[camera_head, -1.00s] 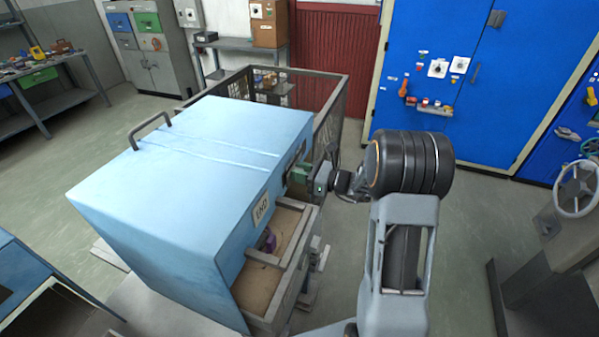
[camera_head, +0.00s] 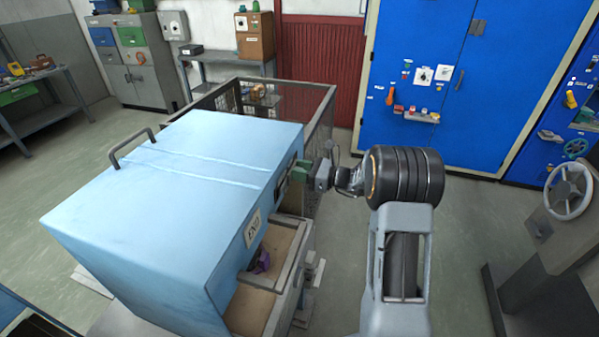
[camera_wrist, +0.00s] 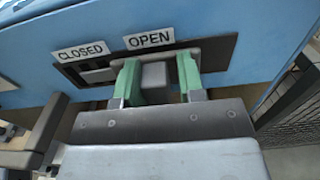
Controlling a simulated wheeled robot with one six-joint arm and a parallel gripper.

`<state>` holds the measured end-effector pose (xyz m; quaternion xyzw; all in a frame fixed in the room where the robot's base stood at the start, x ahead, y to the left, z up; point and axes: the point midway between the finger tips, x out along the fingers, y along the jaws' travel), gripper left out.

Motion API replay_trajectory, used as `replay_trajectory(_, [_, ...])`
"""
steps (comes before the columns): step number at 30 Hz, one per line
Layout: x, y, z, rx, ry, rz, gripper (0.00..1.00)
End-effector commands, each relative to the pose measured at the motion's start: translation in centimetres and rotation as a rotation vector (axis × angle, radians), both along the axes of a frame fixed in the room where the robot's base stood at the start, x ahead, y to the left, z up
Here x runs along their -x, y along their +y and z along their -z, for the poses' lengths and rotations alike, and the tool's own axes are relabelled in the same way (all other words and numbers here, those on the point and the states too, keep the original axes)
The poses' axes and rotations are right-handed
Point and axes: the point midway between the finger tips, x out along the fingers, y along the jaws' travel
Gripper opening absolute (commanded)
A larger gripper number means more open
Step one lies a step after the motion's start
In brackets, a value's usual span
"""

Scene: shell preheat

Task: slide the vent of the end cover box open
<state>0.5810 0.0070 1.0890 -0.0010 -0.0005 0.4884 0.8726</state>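The end cover box (camera_head: 170,195) is light blue, with a handle on top and an END label (camera_head: 253,227) on its side. In the wrist view, the vent (camera_wrist: 95,72) is a dark slot in the blue wall, with CLOSED at left and OPEN at right. Its grey knob (camera_wrist: 154,75) stands under the OPEN label (camera_wrist: 149,38). My gripper (camera_wrist: 160,80) has one green finger on each side of the knob. The left finger is against or very near it; a gap shows at the right finger. The gripper also shows at the box's side (camera_head: 303,171).
A wooden-floored tray (camera_head: 262,280) with a purple item juts out below the label. A mesh cage (camera_head: 318,125) stands behind the box. A blue cabinet (camera_head: 460,60) is at the back, and a handwheel machine (camera_head: 565,195) at right. Floor between is clear.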

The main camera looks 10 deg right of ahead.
Motion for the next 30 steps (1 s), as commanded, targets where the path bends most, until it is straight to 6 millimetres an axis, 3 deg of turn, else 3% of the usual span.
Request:
replay_trajectory(5, [0.0, 0.1, 0.0, -0.001, -0.001, -0.001, 0.51])
replay_trajectory(15, [0.4, -0.5, 0.1, -0.001, 0.001, -0.002, 0.51])
replay_trajectory(30, [5.2, -8.6, 0.2, 0.000, 0.000, 0.004, 0.51])
